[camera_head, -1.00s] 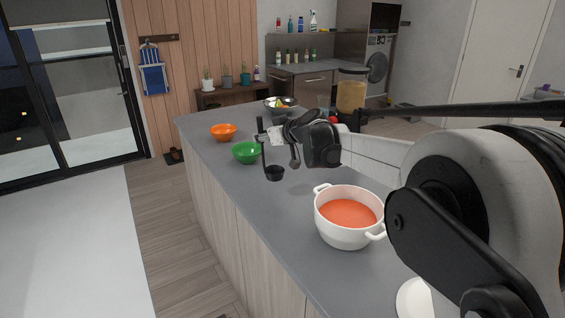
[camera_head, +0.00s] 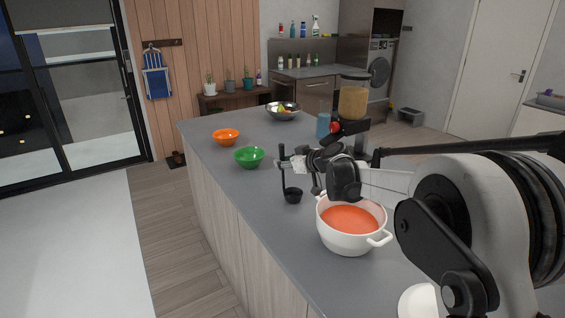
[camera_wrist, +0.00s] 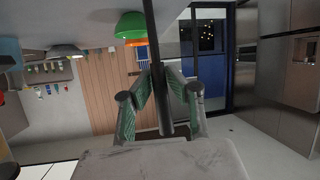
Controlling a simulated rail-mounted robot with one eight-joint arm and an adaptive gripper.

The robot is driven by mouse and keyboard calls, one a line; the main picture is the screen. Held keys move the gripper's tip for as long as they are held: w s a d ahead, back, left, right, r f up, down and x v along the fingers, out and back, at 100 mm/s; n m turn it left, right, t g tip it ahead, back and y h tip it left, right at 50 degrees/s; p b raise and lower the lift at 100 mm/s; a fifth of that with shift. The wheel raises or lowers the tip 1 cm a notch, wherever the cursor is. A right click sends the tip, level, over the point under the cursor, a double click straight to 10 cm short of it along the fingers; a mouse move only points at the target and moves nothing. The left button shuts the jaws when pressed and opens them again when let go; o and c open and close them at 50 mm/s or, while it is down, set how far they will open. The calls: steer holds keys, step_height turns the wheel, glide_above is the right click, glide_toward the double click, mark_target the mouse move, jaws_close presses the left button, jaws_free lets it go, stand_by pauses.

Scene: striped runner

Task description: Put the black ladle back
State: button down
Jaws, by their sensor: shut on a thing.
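The black ladle (camera_head: 293,195) hangs upright from my gripper (camera_head: 283,164), its bowl low over the grey counter beside the pot. I cannot tell if the bowl touches the counter. In the wrist view my gripper (camera_wrist: 165,100) is shut on the ladle's dark handle (camera_wrist: 155,50), which runs between the fingers. The ladle's bowl is out of sight in that view. The white pot (camera_head: 343,240) of orange-red soup stands just to the right of the ladle, partly behind my arm.
A green bowl (camera_head: 249,157) and an orange bowl (camera_head: 226,136) stand left of the ladle on the counter (camera_head: 228,192). A metal bowl (camera_head: 283,112), a blue cup (camera_head: 323,125) and a blender (camera_head: 353,100) stand farther back. A white dish (camera_head: 418,303) is near the front.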

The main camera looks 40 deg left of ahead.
steer(key=shift+f, duration=0.1)
steer(key=c, duration=1.7)
jaws_free()
steer(key=shift+c, duration=0.2)
steer(key=shift+d+r, duration=0.1)
steer(key=shift+r, duration=0.1)
steer(key=v, duration=1.2)
steer(key=shift+b, duration=0.35)
